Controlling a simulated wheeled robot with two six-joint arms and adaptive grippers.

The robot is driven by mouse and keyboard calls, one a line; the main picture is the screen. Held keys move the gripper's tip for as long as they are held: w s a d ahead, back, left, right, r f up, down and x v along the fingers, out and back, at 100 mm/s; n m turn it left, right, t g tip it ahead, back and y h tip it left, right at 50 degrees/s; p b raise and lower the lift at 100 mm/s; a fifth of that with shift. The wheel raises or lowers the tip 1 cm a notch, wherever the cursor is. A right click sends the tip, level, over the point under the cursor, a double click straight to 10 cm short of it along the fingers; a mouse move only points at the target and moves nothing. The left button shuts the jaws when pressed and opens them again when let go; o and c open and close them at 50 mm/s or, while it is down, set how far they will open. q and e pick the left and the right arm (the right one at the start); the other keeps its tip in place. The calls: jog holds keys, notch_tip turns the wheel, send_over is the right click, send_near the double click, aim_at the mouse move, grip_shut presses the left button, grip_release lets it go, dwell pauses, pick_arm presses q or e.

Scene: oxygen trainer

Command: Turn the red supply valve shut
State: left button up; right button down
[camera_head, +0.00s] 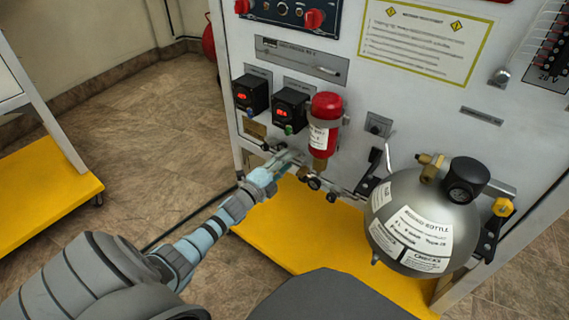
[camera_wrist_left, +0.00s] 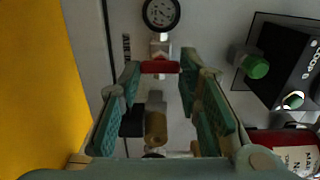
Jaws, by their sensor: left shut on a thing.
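The red supply valve handle (camera_wrist_left: 160,67) shows in the left wrist view as a short red bar lying crosswise below a round gauge (camera_wrist_left: 161,13). My left gripper (camera_wrist_left: 160,74) has its two teal-padded fingers on either side of the bar and is shut on it. In the head view my left gripper (camera_head: 288,160) is at the panel's lower pipework, left of and below the red cylinder (camera_head: 325,112). The valve handle is hidden there behind the gripper. My right gripper is not in view.
A steel round bottle (camera_head: 412,232) sits at the panel's lower right. Two black boxes with red displays (camera_head: 250,95) are above the gripper. Brass fittings (camera_wrist_left: 156,128) show between my fingers in the wrist view. A yellow base (camera_head: 310,248) lies below; open floor is left.

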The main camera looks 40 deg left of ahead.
pick_arm(q)
jog(key=shift+f+m, duration=0.1)
jog(key=shift+m, duration=0.2)
jog(key=o, duration=1.1)
jog(key=shift+o, duration=0.2)
jog(key=shift+s, duration=0.1)
jog(key=s, duration=1.1)
jog(key=shift+s+d, duration=0.15)
jog(key=shift+s, duration=0.25)
